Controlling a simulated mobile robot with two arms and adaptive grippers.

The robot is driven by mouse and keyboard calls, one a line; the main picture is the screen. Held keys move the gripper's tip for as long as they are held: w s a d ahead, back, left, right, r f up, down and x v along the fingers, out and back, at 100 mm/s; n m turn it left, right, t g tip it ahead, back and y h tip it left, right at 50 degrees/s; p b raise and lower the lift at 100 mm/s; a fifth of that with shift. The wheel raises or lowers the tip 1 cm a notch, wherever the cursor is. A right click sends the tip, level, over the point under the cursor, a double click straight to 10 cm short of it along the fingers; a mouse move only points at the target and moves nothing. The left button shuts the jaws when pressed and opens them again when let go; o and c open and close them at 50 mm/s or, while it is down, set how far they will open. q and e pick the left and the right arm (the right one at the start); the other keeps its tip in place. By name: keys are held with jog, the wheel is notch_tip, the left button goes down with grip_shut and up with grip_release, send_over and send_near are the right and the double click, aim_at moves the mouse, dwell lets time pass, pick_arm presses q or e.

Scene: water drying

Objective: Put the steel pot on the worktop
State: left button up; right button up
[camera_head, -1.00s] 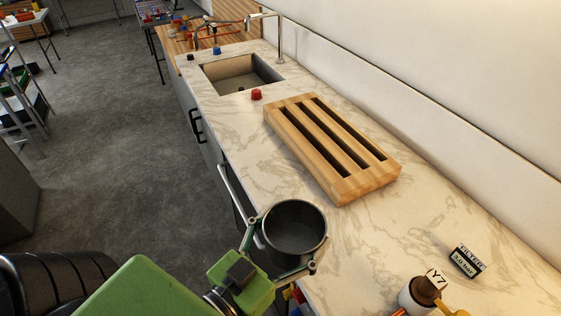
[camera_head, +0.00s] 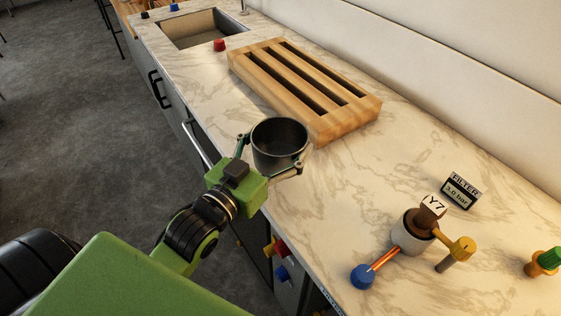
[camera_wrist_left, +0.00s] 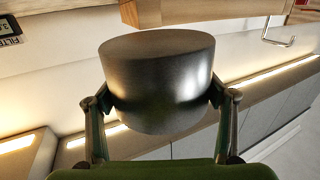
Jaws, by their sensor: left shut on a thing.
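The steel pot (camera_head: 281,147) is a dark grey metal cup, open at the top and roughly upright. My left gripper (camera_head: 270,156) is shut on it, with a finger on either side. In the head view the pot appears over the front edge of the marble worktop (camera_head: 375,165), near the wooden rack. Whether it touches the worktop is unclear. In the left wrist view the pot (camera_wrist_left: 158,80) fills the middle between the two fingers. My right gripper is not in view.
A slotted wooden rack (camera_head: 322,128) lies behind the pot. A sink (camera_head: 195,30) and a red knob (camera_head: 219,45) are farther back. A filter sign (camera_head: 461,190), a white-and-brown fitting marked Y7 (camera_head: 410,238), and blue (camera_head: 363,276) and yellow knobs stand at the right. Bare marble lies between.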

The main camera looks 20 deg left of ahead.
aim_at(290, 142)
pick_arm(q)
jog(key=shift+w+a+f, duration=0.25)
jog(key=shift+w+f, duration=0.7)
jog(key=shift+f, duration=1.6)
jog(key=o, duration=1.4)
jog(key=shift+f, duration=0.2)
jog(key=shift+c, duration=0.2)
jog(key=shift+s+r, duration=0.1)
jog(key=s+a+b, duration=0.1)
jog(key=s, duration=1)
jog(key=shift+s+a+b, duration=0.35)
jog(key=shift+b, duration=0.05)
